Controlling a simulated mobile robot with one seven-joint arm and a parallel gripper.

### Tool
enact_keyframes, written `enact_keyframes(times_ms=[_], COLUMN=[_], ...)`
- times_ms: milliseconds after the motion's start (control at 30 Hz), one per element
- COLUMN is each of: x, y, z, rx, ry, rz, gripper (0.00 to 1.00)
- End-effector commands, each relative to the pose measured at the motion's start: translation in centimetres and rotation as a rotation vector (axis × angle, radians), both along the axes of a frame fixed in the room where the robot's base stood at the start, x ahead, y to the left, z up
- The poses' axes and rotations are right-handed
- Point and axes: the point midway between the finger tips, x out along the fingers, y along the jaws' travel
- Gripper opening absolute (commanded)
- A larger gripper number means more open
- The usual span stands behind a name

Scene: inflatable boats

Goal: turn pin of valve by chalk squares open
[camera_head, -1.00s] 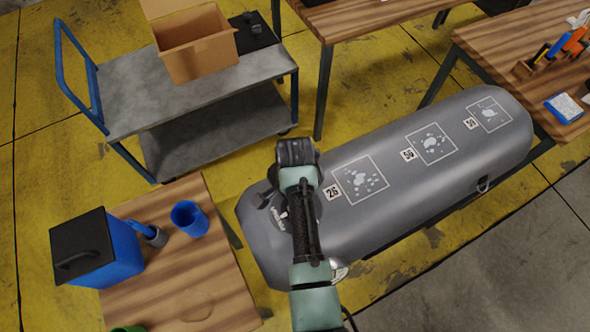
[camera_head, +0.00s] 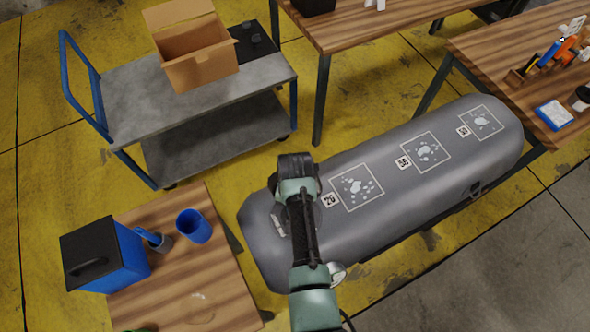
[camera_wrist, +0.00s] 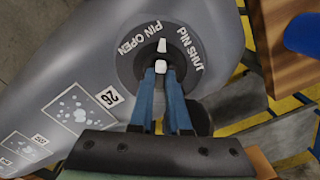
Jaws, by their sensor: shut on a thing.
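The grey inflatable tube (camera_head: 440,185) has chalk squares (camera_head: 357,187) with white blotches in a row on top, each beside a small number tag. The valve, a dark round plate (camera_wrist: 127,68), is at the tube's near left end and fills the wrist view's upper middle. It is lettered PIN OPEN on the left and PIN SHUT on the right. Its white pin (camera_wrist: 162,46) stands at the centre, its upper end between the two letterings. My gripper (camera_wrist: 162,68) is shut on the pin with its blue fingers. In the head view my arm hides the fingertips and most of the valve.
A wooden table (camera_head: 205,285) with a blue box (camera_head: 122,262) and blue cup (camera_head: 194,226) stands left of the tube. A grey cart (camera_head: 135,85) carries an open carton (camera_head: 200,70). More wooden tables (camera_head: 365,30) stand behind. Yellow floor shows between them.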

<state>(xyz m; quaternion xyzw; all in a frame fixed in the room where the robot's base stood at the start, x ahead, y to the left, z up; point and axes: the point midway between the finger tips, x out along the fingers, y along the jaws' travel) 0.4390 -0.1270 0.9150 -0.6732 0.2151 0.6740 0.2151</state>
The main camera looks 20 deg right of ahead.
Motion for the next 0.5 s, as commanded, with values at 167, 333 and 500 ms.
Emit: enact_keyframes(times_ms=[167,333,500], x=[0.05,0.06,0.06], y=[-0.08,-0.14,-0.2], z=[0.25,0.24,0.21], rx=[0.0,0.0,0.0], ry=[-0.001,-0.002,-0.002], rz=[0.168,0.322,0.455], gripper=[0.0,0.0,0.0])
